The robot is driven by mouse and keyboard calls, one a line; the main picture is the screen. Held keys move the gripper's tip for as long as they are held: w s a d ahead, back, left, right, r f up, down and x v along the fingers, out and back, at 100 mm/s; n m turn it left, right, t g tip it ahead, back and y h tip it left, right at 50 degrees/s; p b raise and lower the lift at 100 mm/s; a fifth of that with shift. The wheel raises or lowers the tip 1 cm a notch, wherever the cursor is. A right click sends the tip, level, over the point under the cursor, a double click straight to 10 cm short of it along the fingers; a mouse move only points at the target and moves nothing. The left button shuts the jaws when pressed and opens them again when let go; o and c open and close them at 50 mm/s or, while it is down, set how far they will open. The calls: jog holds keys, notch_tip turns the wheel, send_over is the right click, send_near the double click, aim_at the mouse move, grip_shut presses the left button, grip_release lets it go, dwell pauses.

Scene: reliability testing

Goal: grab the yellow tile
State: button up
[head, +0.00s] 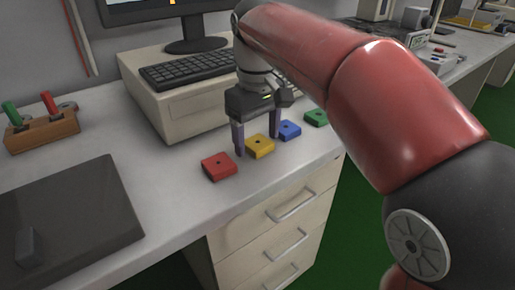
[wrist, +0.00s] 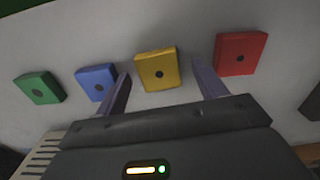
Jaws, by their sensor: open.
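In the wrist view the yellow tile (wrist: 158,69) shows between and slightly beyond the fingertips (wrist: 160,72). The blue tile (wrist: 97,82) is close beside the left finger, and the red tile (wrist: 240,53) is close beside the right one. I cannot tell the fingertips' exact height above the desk.
A green tile (head: 315,117) lies at the right end of the row. A beige computer case (head: 185,105) with a keyboard (head: 192,72) stands behind the tiles. A dark flat panel (head: 75,220) and a wooden holder (head: 42,130) are at left. The desk's front edge is close to the row.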

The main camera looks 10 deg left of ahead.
jog(key=shift+f, duration=0.25)
jog(key=c, duration=1.1)
